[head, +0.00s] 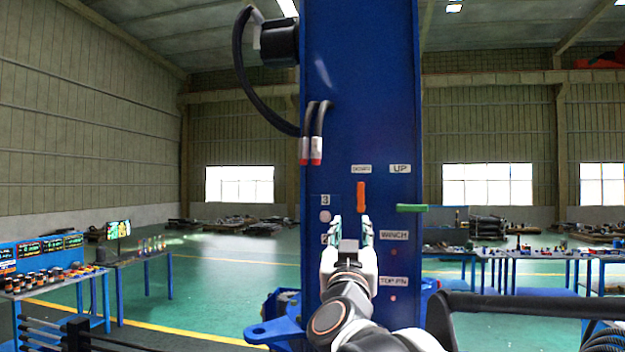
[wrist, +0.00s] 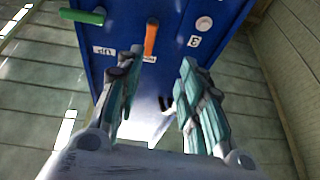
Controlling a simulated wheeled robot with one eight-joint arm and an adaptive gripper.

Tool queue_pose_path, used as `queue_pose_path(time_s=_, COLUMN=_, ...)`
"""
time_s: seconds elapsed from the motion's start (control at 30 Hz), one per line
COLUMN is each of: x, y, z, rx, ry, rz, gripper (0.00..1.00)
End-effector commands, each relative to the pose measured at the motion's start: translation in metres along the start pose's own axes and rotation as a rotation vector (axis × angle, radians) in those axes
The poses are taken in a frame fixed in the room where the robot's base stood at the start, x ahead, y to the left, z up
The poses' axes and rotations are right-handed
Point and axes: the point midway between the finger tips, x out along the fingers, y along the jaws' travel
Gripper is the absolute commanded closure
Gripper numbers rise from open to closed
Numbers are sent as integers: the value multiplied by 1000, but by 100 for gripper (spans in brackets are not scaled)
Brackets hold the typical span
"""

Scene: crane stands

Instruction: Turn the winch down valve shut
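The winch down valve is the orange handle (head: 361,196) under the DOWN label on the blue column; it stands upright. Beside it, under the UP label, the green handle (head: 412,208) lies level. My gripper (head: 350,222) is open, its two fingers pointing up just below the orange handle. In the wrist view, the orange handle (wrist: 150,40) shows beyond the gap between the open fingers (wrist: 161,66), nearer the left one. I see no contact between them. The green handle (wrist: 82,17) is at the upper left there.
The blue column (head: 360,80) carries WINCH and TOP PIN labels and a round button (head: 325,216) near the number 3. Black hoses (head: 313,135) hang at its upper left. Workbenches stand at left (head: 60,285) and right. Green floor lies open between.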

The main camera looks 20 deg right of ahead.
Motion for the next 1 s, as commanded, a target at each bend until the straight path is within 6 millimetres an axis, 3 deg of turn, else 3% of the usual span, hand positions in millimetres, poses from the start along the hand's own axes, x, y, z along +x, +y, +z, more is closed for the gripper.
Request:
queue_pose_path(time_s=0.03, x=5, y=5, z=-8, rx=-4, ry=6, rz=26, gripper=65)
queue_pose_path(time_s=0.27, x=19, y=13, z=-10, rx=-13, ry=13, rz=64, gripper=65)
queue_pose_path(time_s=0.8, x=117, y=18, z=-12, rx=-12, ry=12, rz=61, gripper=65)
queue_pose_path(time_s=1.0, x=139, y=19, z=-12, rx=-11, ry=12, rz=59, gripper=65)
